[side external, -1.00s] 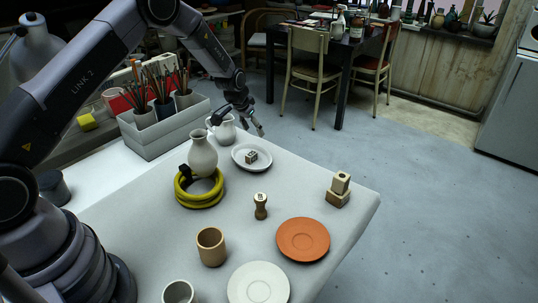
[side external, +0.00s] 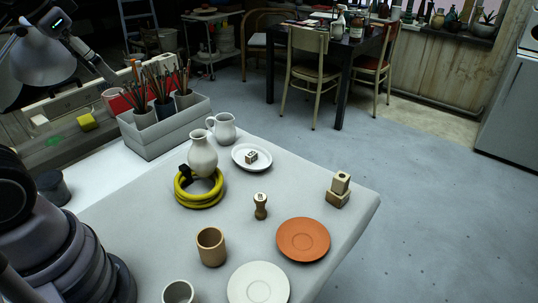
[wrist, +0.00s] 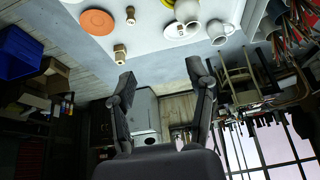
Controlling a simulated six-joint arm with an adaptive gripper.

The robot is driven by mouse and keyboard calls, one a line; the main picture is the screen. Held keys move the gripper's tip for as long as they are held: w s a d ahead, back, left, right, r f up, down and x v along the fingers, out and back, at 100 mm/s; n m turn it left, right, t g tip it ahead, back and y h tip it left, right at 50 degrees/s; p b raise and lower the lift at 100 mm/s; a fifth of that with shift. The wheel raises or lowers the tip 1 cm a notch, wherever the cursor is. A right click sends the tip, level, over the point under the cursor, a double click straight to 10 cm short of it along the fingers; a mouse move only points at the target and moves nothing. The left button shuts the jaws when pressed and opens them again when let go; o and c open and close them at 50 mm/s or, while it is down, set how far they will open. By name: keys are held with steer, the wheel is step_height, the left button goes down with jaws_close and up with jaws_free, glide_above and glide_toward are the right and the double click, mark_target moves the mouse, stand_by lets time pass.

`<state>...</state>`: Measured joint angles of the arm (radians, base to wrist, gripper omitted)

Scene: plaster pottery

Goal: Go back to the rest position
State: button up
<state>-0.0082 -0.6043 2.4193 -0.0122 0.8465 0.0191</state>
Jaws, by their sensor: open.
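My gripper (wrist: 161,80) shows in the wrist view with its two fingers spread apart and nothing between them. It is open and away from the table's objects, with the room behind it. The white table (side external: 250,215) carries the pottery. A white vase (side external: 203,155) stands within or against a coiled yellow ring (side external: 199,201); I cannot tell which. A white pitcher (side external: 222,128) stands behind it. A white plate (side external: 240,161) holds a small patterned cube (side external: 251,157).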

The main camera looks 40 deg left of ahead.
steer(key=s, duration=0.2)
steer(key=s+f, duration=0.1)
steer(key=s, duration=0.1)
stand_by(1.3)
